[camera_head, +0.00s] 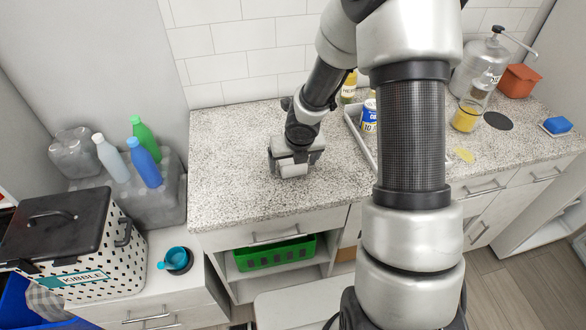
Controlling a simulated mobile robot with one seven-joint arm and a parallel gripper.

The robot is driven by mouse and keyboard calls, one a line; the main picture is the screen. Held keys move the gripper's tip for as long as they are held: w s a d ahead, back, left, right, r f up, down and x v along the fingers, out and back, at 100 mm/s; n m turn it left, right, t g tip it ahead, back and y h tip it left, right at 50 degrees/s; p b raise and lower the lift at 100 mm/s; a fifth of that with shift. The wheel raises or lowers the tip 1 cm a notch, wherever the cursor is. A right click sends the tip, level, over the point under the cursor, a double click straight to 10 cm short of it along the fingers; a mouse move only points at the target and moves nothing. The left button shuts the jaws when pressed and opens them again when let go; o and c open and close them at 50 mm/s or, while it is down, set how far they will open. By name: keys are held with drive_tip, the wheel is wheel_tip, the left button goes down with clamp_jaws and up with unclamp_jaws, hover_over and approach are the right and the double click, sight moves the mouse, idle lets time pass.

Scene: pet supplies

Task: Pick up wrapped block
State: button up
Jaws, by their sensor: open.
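My gripper (295,172) points down over the left part of the speckled counter (230,165). Its jaws are open. A small pale block (293,169), which looks like the wrapped block, shows at the jaws and is partly hidden by my gripper. I cannot tell whether the fingers touch it.
Right of my gripper, a tray (357,137) holds a blue can (369,116) and a yellow bottle (348,88), partly behind my arm. Farther right are a glass dispenser (484,72) and an orange container (518,80). A kibble bin (75,235) stands lower left. The counter left of my gripper is clear.

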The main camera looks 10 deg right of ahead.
drive_tip(key=shift+r, duration=0.1)
drive_tip(key=c, duration=1.3)
